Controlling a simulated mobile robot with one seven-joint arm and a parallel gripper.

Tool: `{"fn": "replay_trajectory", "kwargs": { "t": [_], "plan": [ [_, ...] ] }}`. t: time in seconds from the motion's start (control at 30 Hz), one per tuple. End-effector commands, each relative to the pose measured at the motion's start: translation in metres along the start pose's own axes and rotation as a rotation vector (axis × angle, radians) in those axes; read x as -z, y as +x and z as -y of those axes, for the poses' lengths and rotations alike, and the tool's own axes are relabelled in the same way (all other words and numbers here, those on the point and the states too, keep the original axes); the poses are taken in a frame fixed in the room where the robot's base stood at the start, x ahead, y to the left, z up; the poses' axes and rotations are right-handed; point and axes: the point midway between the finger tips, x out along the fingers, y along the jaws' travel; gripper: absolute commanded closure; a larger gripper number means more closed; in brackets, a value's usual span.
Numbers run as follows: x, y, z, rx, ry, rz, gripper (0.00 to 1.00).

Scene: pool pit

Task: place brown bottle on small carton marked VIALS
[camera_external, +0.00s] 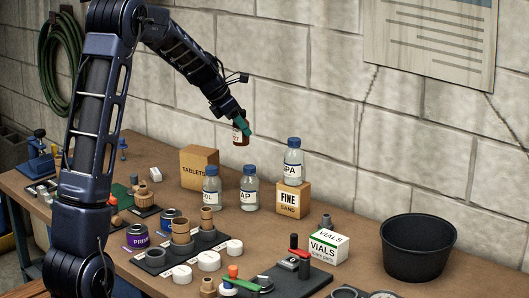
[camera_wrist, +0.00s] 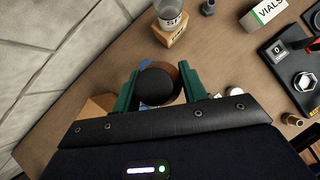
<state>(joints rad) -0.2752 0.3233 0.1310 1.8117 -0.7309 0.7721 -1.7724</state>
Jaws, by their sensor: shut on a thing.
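The brown bottle (camera_external: 240,133) hangs upright in my gripper (camera_external: 242,122), high above the bench's back part. In the wrist view its dark round cap (camera_wrist: 154,87) sits between the two green fingers of my gripper (camera_wrist: 158,86), which is shut on it. The small white and green carton marked VIALS (camera_external: 327,246) stands on the bench to the right, well apart from the bottle. In the wrist view the carton (camera_wrist: 266,13) is at the top right edge. A small grey piece (camera_external: 326,220) shows at the carton's far side; I cannot tell if it touches.
A clear bottle (camera_external: 292,163) stands on the FINE SAND box (camera_external: 291,198), between my gripper and the carton. Two more clear bottles (camera_external: 249,190) and the TABLETS carton (camera_external: 199,167) stand left of it. A black bucket (camera_external: 418,248) is right of the VIALS carton. Dark trays lie in front.

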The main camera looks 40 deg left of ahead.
Motion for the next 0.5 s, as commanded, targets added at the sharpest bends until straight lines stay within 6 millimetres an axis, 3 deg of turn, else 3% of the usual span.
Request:
{"fn": "replay_trajectory", "kwargs": {
  "t": [0.2, 0.5],
  "plan": [
    [-0.053, 0.021, 0.081, 0.066, 0.104, 0.000, 0.83],
    [-0.107, 0.040, 0.199, 0.152, 0.243, -0.002, 0.83]
  ]
}}
